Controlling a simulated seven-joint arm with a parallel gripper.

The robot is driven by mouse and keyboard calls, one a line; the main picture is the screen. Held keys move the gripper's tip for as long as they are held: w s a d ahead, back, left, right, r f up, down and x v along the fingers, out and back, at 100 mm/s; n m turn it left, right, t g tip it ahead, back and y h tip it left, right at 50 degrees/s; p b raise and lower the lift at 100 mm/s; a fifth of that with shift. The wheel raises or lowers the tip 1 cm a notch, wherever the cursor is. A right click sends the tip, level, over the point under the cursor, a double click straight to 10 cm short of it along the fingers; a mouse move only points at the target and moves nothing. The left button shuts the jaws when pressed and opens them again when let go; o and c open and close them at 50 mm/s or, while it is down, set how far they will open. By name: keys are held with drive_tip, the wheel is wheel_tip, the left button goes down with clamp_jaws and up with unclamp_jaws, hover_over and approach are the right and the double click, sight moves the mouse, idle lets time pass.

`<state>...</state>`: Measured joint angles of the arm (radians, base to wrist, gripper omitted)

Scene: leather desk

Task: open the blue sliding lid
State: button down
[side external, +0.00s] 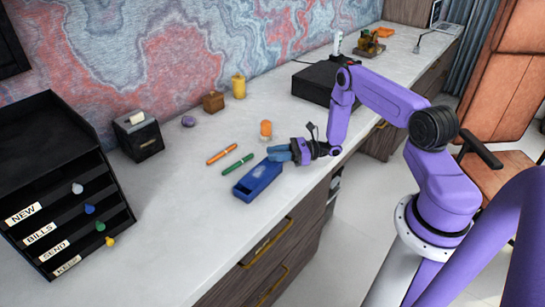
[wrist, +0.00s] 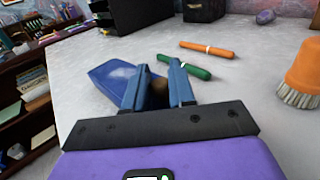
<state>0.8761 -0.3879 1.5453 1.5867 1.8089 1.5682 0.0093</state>
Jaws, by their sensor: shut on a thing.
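A blue box (side external: 258,181) lies on the pale desktop near its front edge, long and low, with a darker recessed area on top. It also shows in the wrist view (wrist: 112,76), partly behind my left finger. My gripper (side external: 275,153) is at the box's far right end; its blue fingers (wrist: 158,66) point down at it. The fingers are shut on a small brown, rounded part (wrist: 153,89), seemingly the lid's knob. The fingers hide much of this end, so I cannot tell the lid's exact edges or how far it is open.
A green marker (side external: 237,164) and an orange marker (side external: 222,154) lie behind the box. An orange-handled brush (side external: 266,130) stands near my gripper. A black letter rack (side external: 60,190) is at left, and a black box (side external: 322,82) is farther back. The desktop left of the box is clear.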

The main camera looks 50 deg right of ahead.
drive_tip(key=d, duration=1.4)
drive_tip(key=shift+w+d, duration=0.15)
drive_tip(key=shift+w, duration=0.25)
drive_tip(key=c, duration=1.1)
unclamp_jaws()
drive_tip(key=v, duration=1.7)
drive_tip(key=shift+s+d, duration=0.15)
